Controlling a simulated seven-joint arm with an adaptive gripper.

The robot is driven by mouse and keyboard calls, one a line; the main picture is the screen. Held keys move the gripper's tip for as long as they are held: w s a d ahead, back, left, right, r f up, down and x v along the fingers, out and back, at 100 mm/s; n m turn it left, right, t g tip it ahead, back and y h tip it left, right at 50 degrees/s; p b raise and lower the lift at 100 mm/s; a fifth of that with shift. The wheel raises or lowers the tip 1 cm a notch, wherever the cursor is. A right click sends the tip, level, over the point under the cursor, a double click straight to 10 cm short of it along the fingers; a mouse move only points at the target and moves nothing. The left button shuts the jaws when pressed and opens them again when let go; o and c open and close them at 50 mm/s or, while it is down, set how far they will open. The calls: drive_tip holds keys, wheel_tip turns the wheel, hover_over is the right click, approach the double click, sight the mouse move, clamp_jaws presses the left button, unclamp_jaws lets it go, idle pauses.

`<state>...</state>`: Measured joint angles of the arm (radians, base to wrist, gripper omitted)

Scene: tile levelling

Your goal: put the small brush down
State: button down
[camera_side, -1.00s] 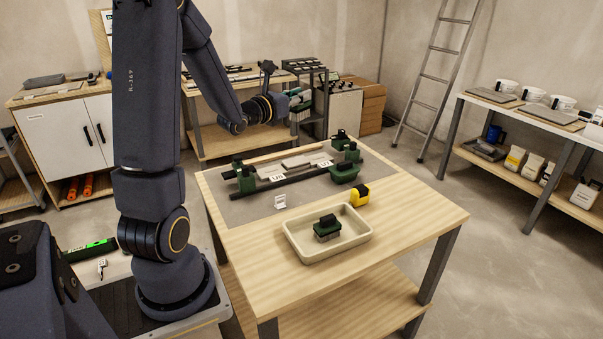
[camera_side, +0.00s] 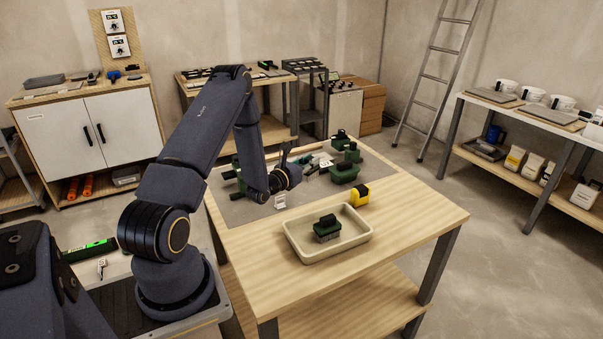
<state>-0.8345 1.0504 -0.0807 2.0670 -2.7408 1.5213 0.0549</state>
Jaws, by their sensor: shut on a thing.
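My gripper (camera_side: 308,163) is low over the grey mat (camera_side: 240,210) on the wooden workbench, among the tiles and green fittings. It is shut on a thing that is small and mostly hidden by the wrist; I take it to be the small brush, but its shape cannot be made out. I cannot tell whether it touches what lies beneath. A cream tray (camera_side: 301,254) stands at the front of the bench. A green and black block-shaped tool (camera_side: 326,229) with a grey underside sits in the tray, apart from my gripper.
Green and black fittings (camera_side: 344,172) stand close to the right of my gripper. A yellow and black tool (camera_side: 360,195) stands behind the tray. A small white tag (camera_side: 279,201) is on the mat. The bench's right front part (camera_side: 425,215) is clear.

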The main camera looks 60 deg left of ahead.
drive_tip(key=shift+w+a+f, duration=0.65)
drive_tip(key=shift+w+f, duration=0.55)
drive_tip(key=shift+f, duration=0.55)
drive_tip(key=shift+w+a+f, duration=0.7)
drive_tip(key=shift+w+f, duration=0.5)
drive_tip(key=shift+f, duration=0.5)
drive_tip(key=shift+w+a+f, duration=0.65)
drive_tip(key=shift+w+f, duration=0.55)
drive_tip(key=shift+f, duration=0.55)
drive_tip(key=c, duration=1)
unclamp_jaws()
drive_tip(key=shift+f, duration=0.15)
drive_tip(key=shift+c, duration=0.2)
